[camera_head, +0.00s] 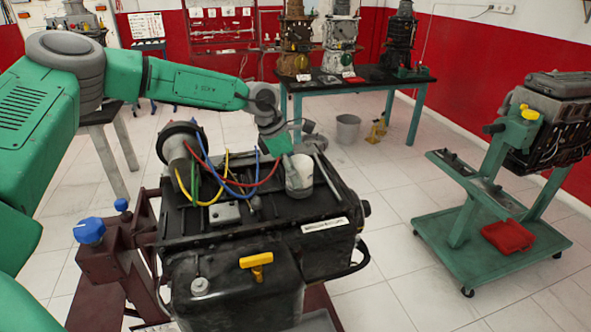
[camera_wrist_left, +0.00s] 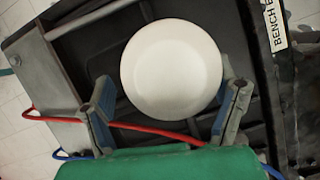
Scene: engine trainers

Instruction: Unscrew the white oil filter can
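The white oil filter can (camera_head: 299,177) stands upright on top of the black engine (camera_head: 330,215). In the left wrist view the can (camera_wrist_left: 172,68) shows its round pale top from above. My left gripper (camera_head: 292,150) is right at the can's upper rear in the head view. In the wrist view its two fingers (camera_wrist_left: 168,86) are spread open, one on each side of the can's near edge. The left finger is apart from the can; the right one is close to its rim, and I cannot tell if it touches. My right gripper is not in view.
Red, blue and yellow cables (camera_head: 225,185) arch over the engine left of the can; the red cable (camera_wrist_left: 150,130) passes by the fingers. A yellow T-handle (camera_head: 256,262) stands in front. A green wheeled stand (camera_head: 490,250) is at right, with open floor between.

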